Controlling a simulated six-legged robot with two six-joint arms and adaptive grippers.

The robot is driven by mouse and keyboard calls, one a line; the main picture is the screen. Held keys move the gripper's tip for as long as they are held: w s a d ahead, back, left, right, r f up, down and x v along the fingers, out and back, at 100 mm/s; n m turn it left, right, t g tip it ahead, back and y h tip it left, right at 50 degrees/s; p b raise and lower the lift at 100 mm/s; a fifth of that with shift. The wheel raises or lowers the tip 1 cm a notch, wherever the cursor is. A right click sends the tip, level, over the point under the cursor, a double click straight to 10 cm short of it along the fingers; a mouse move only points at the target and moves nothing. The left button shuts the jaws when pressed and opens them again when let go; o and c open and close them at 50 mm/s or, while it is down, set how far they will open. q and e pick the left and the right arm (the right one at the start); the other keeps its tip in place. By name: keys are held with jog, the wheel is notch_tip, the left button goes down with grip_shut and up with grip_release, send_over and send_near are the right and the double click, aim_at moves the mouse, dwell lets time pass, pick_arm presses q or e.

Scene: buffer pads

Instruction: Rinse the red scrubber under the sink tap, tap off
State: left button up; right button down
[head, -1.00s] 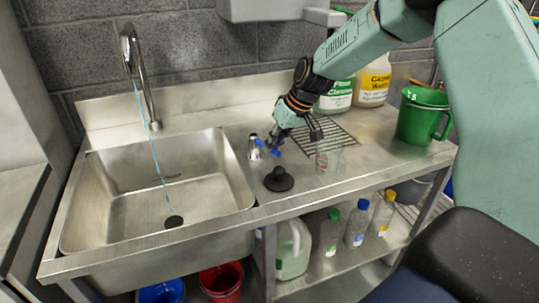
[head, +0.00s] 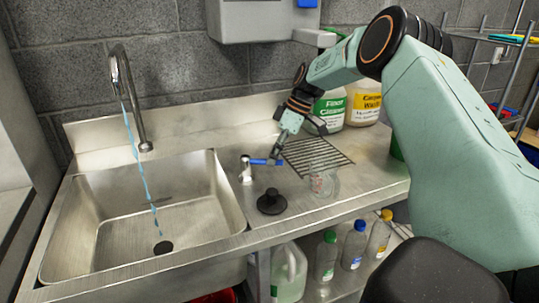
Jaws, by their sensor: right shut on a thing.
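The sink tap (head: 124,85) is a curved chrome spout over the steel sink (head: 95,240). A thin blue stream of water (head: 142,170) runs from it down to the drain. A small chrome valve (head: 246,170) with a blue lever (head: 262,161) stands on the counter right of the sink. My right gripper (head: 277,153) is shut on the outer end of the blue lever, which points right. I cannot make out the red scrubber for certain. My left gripper is out of view.
A black plunger-like stopper (head: 271,203) and a clear glass (head: 323,184) stand close by on the counter. A drain grate (head: 325,157) lies behind, with labelled jugs (head: 330,110) at the wall. Bottles (head: 353,245) stand on the lower shelf.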

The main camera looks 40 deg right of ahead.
dwell(0.3)
jog(key=c, duration=1.3)
grip_release()
jog(key=v, duration=1.2)
jog(key=shift+w, duration=0.1)
